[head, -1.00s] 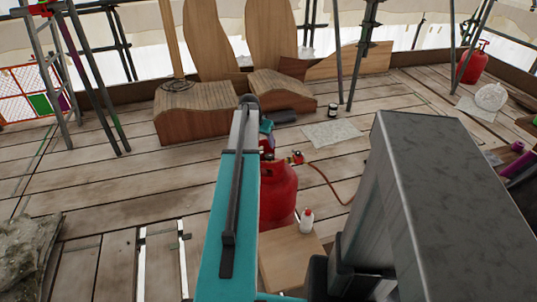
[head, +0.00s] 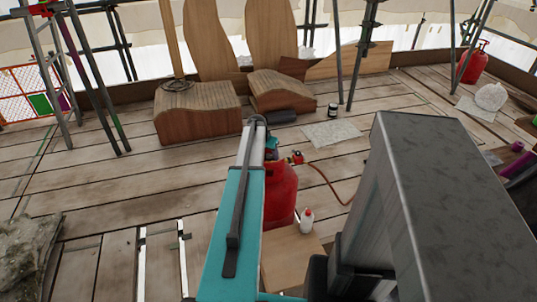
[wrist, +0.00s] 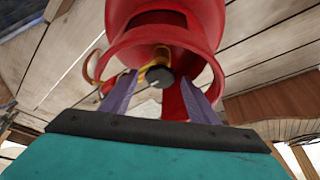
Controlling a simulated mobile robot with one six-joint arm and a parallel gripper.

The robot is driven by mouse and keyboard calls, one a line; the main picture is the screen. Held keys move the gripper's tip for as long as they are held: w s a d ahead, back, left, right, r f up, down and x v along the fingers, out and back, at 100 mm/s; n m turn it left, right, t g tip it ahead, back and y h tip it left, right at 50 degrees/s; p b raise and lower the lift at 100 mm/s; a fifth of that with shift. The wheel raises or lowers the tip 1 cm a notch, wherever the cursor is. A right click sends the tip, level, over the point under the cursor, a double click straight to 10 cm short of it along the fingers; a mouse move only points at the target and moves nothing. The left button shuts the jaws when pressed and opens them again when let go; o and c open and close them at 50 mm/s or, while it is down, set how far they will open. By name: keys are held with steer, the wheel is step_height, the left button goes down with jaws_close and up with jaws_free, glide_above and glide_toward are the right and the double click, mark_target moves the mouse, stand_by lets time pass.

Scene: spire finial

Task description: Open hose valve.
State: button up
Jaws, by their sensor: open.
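A red gas bottle (head: 281,195) stands on the plank floor, partly hidden behind my arm in the head view. In the wrist view the red bottle (wrist: 125,15) fills the top, with its open collar facing me. A brass valve with a dark round knob (wrist: 160,77) sits inside the collar. My gripper (wrist: 158,78) is open, with one purple finger on each side of the knob in the picture. I cannot tell whether either finger touches it. In the head view a red and brass fitting (head: 297,157) with a hose (head: 330,181) shows right of the bottle top. My gripper is mostly hidden there.
A white bottle with a red cap (head: 307,219) stands on a wooden board (head: 290,252) near the gas bottle. Another red gas bottle (head: 474,64) is at the far right. Open planks lie to the left.

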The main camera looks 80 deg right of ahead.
steer(key=shift+f, duration=0.1)
steer(key=shift+c, duration=0.3)
steer(key=c, duration=1)
steer(key=shift+n, duration=0.6)
steer(key=n, duration=0.1)
steer(key=n+t, duration=0.1)
steer(key=n, duration=0.1)
steer(key=n+t, duration=0.1)
steer(key=n, duration=0.1)
steer(key=shift+s, duration=0.3)
steer(key=shift+s+d+n+t+y+b, duration=0.15)
steer(key=shift+n+t, duration=0.5)
steer(key=shift+n, duration=0.85)
steer(key=shift+s+d+n+t+y+b, duration=0.2)
steer(key=shift+n+t, duration=0.45)
steer(key=shift+n, duration=0.85)
steer(key=shift+w+a, duration=0.15)
steer(key=shift+a, duration=0.05)
steer(key=o, duration=1.1)
steer(key=shift+c, duration=0.2)
